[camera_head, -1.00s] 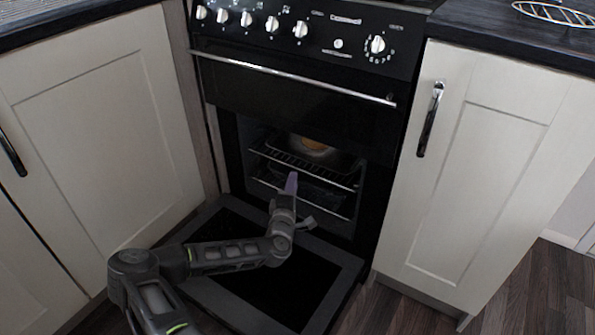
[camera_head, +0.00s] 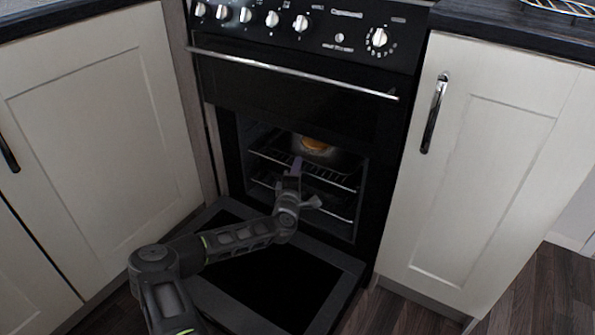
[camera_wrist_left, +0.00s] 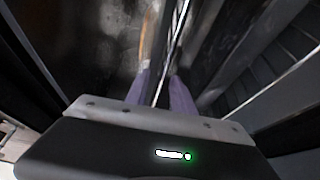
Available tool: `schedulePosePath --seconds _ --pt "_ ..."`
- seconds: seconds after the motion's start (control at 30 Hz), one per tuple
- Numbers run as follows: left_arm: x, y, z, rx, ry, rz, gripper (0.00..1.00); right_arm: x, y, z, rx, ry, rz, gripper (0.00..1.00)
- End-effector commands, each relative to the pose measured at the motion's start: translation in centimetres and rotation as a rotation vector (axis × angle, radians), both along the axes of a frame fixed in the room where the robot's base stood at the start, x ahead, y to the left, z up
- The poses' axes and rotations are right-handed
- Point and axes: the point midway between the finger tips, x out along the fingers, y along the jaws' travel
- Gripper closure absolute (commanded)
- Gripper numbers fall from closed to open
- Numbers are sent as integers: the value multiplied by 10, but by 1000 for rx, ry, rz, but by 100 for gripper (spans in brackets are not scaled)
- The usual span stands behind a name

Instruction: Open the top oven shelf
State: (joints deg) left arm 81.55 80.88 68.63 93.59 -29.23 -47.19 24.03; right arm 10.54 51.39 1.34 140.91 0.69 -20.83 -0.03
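The top oven shelf (camera_head: 332,176) is a wire rack inside the dark oven, with its bright front bar across the opening. A dark tray with a round orange-brown item (camera_head: 315,145) is at its level. My left gripper (camera_head: 297,163) reaches in over the lowered oven door, at the shelf's front bar. In the left wrist view, its two purple fingers (camera_wrist_left: 160,88) are apart, and the thin shelf bar (camera_wrist_left: 172,50) runs between them. I cannot tell if either finger touches it. My right gripper is not in view.
The oven door (camera_head: 335,290) is folded down flat in front, under my left arm. A lower rack (camera_head: 330,207) sits below the top shelf. The silver handle bar (camera_head: 290,72) crosses above the opening. Cream cabinets (camera_head: 490,170) stand on both sides.

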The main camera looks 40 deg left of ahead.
Motion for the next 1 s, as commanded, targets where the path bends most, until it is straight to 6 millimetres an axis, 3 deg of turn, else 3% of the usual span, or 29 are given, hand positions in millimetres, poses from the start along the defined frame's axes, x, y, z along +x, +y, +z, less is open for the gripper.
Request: schedulePosePath --seconds 0.4,1.0 --pt "0 0 0 1 0 0 100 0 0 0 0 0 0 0" --pt "0 0 0 1 0 0 100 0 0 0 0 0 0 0"
